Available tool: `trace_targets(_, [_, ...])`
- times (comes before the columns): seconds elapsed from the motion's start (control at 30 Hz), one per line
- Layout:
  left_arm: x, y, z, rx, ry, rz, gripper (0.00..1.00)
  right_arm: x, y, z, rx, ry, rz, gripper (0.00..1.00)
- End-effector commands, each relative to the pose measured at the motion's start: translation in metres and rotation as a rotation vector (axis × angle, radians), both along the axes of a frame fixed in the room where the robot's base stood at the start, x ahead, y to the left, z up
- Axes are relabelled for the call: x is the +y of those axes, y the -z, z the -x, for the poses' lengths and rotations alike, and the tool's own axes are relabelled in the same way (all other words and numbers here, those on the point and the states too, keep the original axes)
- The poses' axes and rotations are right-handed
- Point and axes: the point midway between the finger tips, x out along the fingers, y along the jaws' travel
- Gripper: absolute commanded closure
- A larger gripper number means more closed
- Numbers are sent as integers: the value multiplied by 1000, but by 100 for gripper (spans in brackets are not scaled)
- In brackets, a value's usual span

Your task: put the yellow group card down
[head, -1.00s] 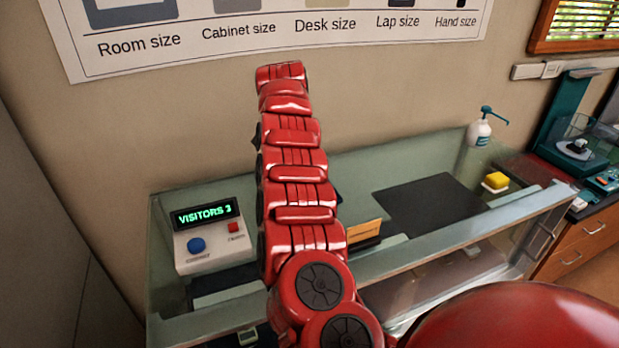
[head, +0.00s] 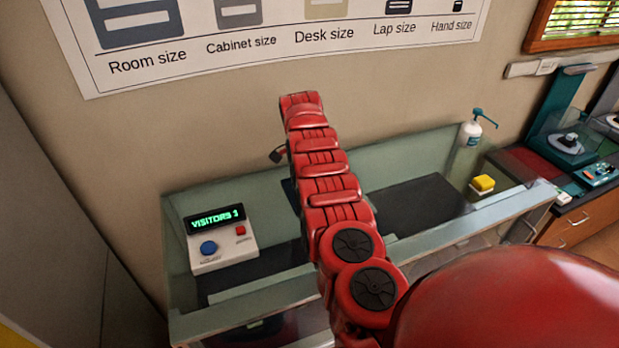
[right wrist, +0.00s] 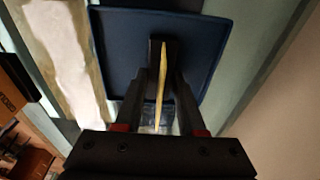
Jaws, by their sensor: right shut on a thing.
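In the right wrist view the yellow group card (right wrist: 161,82) shows edge-on as a thin upright strip. My right gripper (right wrist: 163,65) is shut on it. Behind the fingertips is a dark blue flat panel or tray (right wrist: 120,45); I cannot tell whether the card touches it. My left gripper is not in view.
The mat's visible part is clear.

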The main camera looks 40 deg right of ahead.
Motion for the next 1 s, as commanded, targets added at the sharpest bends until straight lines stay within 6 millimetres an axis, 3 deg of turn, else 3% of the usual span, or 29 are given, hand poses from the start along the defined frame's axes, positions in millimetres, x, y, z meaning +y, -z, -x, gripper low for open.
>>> trace_targets(0.27, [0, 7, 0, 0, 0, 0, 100, 0, 4, 0, -2, 0, 0, 100])
trace_targets(0.3, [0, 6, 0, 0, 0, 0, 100, 0, 3, 0, -2, 0, 0, 58])
trace_targets(0.47, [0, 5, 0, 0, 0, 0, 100, 0, 3, 0, -2, 0, 0, 31])
trace_targets(0.83, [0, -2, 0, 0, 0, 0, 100, 0, -4, 0, -1, 0, 0, 31])
trace_targets(1.0, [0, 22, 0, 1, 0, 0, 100, 2, -27, -3, -10, 1, 3, 31])
